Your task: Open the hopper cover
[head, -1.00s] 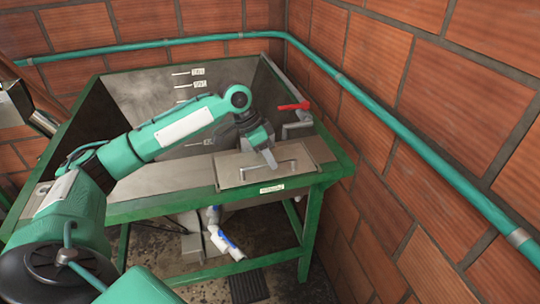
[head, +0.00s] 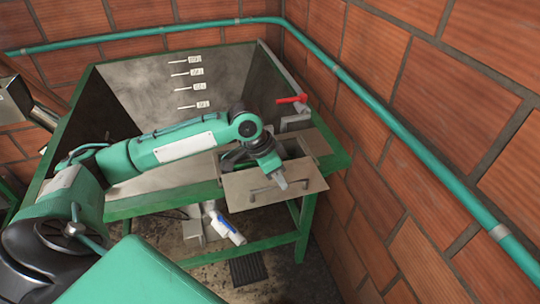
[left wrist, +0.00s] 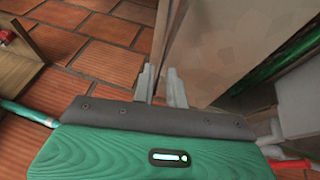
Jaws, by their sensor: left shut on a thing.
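The hopper cover (head: 240,193) is a flat tan metal plate with a bar handle (head: 262,189). It sticks out past the front green rim of the hopper, with part of an opening (head: 293,147) showing behind it. My left gripper (head: 281,181) reaches down onto the middle of the handle and is shut on it. In the left wrist view its two fingers (left wrist: 162,86) are close together; the grip itself is hard to make out there. The left forearm hides part of the hopper top. My right gripper is not in view.
The green-framed hopper (head: 130,205) stands in a brick corner. A red lever (head: 291,98) is at its right rear, and a green pipe (head: 400,125) runs along the wall. A white and blue fitting (head: 226,229) is below the rim. The right wall is close to the cover.

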